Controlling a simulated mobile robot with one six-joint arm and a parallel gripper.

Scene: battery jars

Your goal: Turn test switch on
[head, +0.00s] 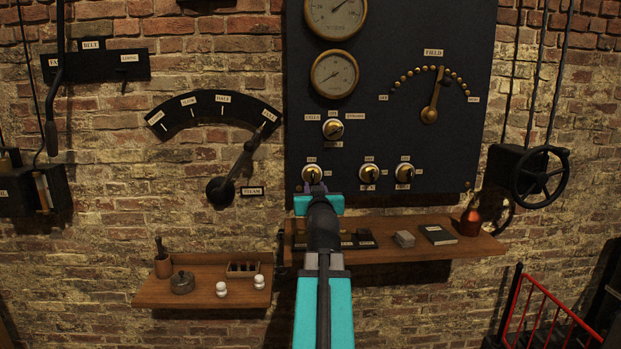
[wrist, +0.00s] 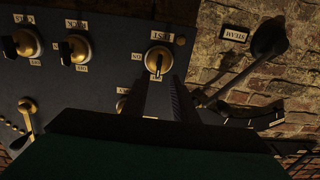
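The test switch (head: 312,173), a round brass knob with a dark handle, is at the lower left of the dark panel in the head view. The wrist view, seen upside down, shows the test switch (wrist: 158,61) beside a TEST label and an ON label. Its handle stands roughly upright in that picture. My gripper (head: 316,189) is just below the switch in the head view. In the wrist view my gripper (wrist: 166,82) has its two dark fingers apart, with the tips close to the knob and panel showing between them. Contact with the knob cannot be told.
Two similar knobs (head: 369,173) (head: 404,172) sit to the right, and another knob (head: 333,128) is above. A wooden shelf (head: 470,248) with small items is below the panel. The steam lever (head: 240,168) stands to the left.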

